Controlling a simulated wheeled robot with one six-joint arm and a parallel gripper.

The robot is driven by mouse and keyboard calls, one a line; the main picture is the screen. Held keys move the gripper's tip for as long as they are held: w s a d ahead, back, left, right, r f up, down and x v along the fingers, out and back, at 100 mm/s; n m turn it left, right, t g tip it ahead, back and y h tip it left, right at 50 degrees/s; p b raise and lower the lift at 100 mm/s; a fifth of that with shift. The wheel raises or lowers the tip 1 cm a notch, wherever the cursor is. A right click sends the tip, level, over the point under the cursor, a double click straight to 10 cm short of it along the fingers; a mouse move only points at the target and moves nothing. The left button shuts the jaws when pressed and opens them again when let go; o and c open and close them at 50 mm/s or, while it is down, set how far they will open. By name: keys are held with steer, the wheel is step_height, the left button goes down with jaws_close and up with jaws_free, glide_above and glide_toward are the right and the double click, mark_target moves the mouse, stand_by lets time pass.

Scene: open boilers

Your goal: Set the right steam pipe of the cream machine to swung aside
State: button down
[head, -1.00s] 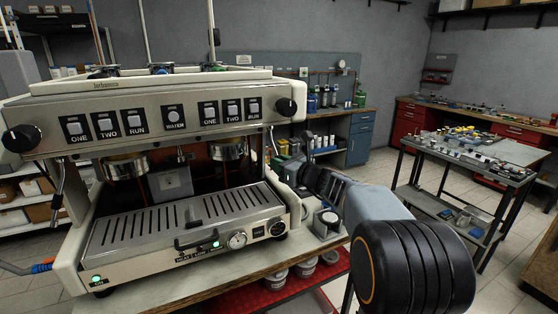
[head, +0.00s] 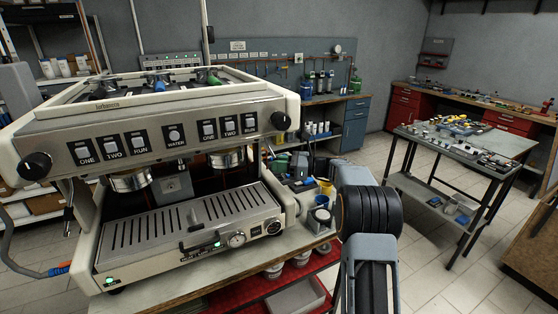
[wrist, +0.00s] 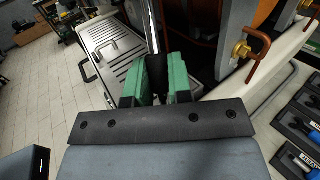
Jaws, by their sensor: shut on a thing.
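The cream machine (head: 150,135) stands on a bench at the left of the head view, with its drip tray (head: 190,222) in front. In the wrist view my gripper (wrist: 156,78) has green finger pads shut on the black sleeve of the right steam pipe (wrist: 151,28). The chrome pipe runs up out of the picture from between the pads. The drip tray (wrist: 108,58) lies to its left there, and the cream side panel to its right. In the head view I cannot make out the fingers or this pipe; my arm stands to the right of the machine.
Copper tubing with a brass fitting (wrist: 242,50) is close right of my gripper in the wrist view. Dark boxes (wrist: 305,105) lie further right. In the head view a grey work table (head: 470,145) stands at the right, with open floor between it and the bench.

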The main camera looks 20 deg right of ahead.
stand_by(0.4)
steer(key=c, duration=1)
jaws_free()
steer(key=shift+c, duration=0.2)
steer(key=b+v, duration=0.2)
steer(key=v, duration=1.1)
steer(key=shift+d+b, duration=0.4)
